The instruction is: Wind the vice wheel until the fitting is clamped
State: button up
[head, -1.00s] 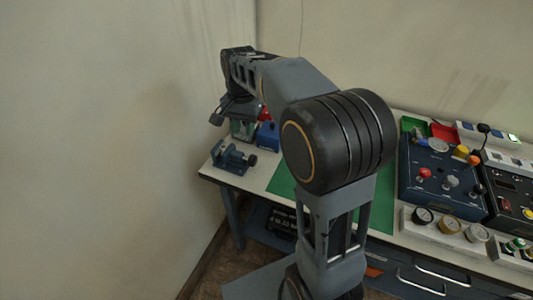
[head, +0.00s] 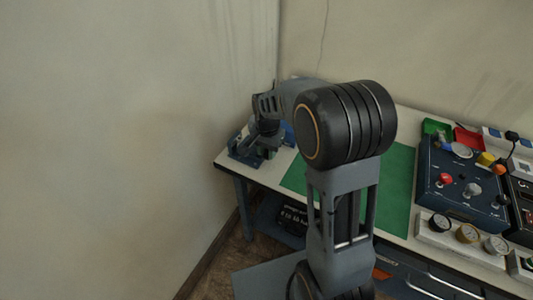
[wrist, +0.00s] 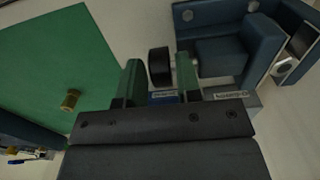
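The blue vice (wrist: 222,52) is at the upper right of the wrist view, and part of it shows at the table's left end in the head view (head: 236,147). Its black wheel (wrist: 159,67) sits on the vice's left side. My gripper (wrist: 160,75) is open, with one finger on each side of the wheel. Small gaps seem to remain, but I cannot tell whether either finger touches it. A small brass fitting (wrist: 70,100) stands on the green mat (wrist: 50,60), left of my gripper. I cannot tell what is between the vice jaws.
A blue panel (head: 462,190) with coloured knobs stands on the right of the table, with gauges (head: 467,233) in front of it. Green (head: 436,128) and red (head: 468,139) trays lie behind. A wall is close on the left. The green mat's visible middle is mostly clear.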

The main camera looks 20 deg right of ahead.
jog(key=shift+f, duration=0.75)
